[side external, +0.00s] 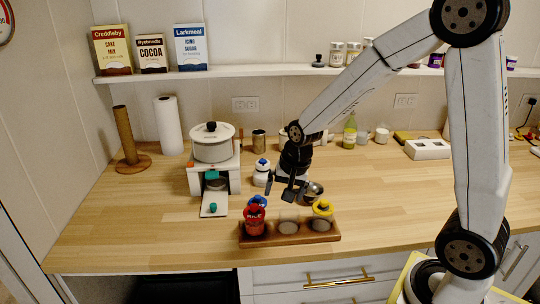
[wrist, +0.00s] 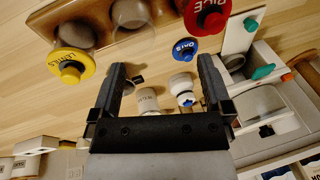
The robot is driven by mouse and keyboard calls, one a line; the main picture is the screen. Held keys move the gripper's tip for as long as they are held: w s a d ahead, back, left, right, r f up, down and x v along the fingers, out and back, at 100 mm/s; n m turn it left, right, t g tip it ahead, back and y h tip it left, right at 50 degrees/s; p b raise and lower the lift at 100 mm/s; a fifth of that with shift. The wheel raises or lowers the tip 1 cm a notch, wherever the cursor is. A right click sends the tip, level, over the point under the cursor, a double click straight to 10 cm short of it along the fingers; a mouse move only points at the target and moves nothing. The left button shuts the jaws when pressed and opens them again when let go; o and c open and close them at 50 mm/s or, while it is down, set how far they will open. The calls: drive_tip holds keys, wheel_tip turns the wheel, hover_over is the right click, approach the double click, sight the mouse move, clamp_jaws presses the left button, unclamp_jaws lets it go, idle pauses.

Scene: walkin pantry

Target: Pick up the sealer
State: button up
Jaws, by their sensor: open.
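A small white device with a blue top, which looks like the sealer (side external: 261,178), stands upright on the wooden counter, just left of my gripper in the side view. In the wrist view the sealer (wrist: 182,86) shows between the fingers, nearer the right one. My gripper (side external: 287,190) points down above the counter, open and empty, behind the jar rack. In the wrist view both fingers of my gripper (wrist: 162,68) are spread apart, with nothing between their tips. The sealer appears apart from the fingers.
A wooden rack (side external: 290,239) in front holds a red-lidded jar (side external: 254,222) and a yellow-lidded jar (side external: 322,211). A blue-lidded jar (side external: 257,202) is close behind the red one. A white stand (side external: 232,178) with a pot (side external: 212,150) is left of the sealer.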

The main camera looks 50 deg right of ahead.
drive_tip(key=w+d+m, duration=0.6)
drive_tip(key=w+m, duration=0.3)
drive_tip(key=m, duration=0.2)
drive_tip(key=m+t, duration=0.2)
drive_tip(key=m, duration=1)
hover_over(264, 160)
drive_tip(key=s, duration=0.3)
drive_tip(key=shift+w+f+y, duration=0.15)
drive_tip(key=shift+w+f, duration=0.2)
drive_tip(key=shift+f, duration=0.25)
drive_tip(key=shift+w+f+y, duration=0.15)
drive_tip(key=shift+w+f, duration=0.15)
drive_tip(key=shift+f, duration=0.3)
drive_tip(key=shift+f+g, duration=0.1)
drive_tip(key=shift+g, duration=0.2)
drive_tip(key=shift+x, duration=2.5)
clamp_jaws()
